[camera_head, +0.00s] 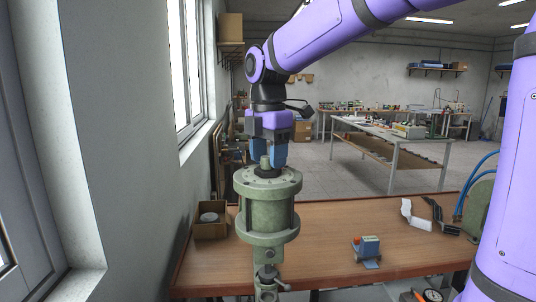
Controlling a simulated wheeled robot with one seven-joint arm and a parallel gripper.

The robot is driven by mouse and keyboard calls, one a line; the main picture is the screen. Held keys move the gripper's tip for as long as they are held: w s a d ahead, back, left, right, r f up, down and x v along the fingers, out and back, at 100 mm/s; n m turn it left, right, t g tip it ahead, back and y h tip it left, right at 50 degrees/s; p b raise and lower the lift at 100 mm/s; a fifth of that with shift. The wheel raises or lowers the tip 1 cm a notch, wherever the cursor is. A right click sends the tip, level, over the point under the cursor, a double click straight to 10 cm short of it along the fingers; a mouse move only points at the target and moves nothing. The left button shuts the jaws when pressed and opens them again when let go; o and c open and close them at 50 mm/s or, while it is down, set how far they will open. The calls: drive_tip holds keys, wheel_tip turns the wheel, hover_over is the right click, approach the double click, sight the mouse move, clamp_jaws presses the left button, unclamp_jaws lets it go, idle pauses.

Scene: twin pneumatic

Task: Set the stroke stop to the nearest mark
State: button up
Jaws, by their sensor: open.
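My gripper (266,158) points down at the top of a green pneumatic cylinder (267,212). Its blue fingers stand apart on either side of a short greenish post (265,162) that rises from the cylinder's top flange. I cannot tell whether the fingers touch the post. The cylinder stands upright at the near side of the wooden bench. A small fitting with a lever (268,276) shows below the cylinder. No stroke marks can be made out at this size.
A cardboard box (211,230) with a round grey item stands left of the cylinder on the bench (325,225). A small blue and orange device (367,249) sits to the right. White and black pieces lie farther right. A wall with windows bounds the left side.

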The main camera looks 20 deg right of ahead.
drive_tip(key=c, duration=0.9)
drive_tip(key=shift+m, duration=0.4)
drive_tip(key=m, duration=1.5)
drive_tip(key=shift+m, duration=0.3)
drive_tip(key=m, duration=0.3)
drive_tip(key=shift+m, duration=2.2)
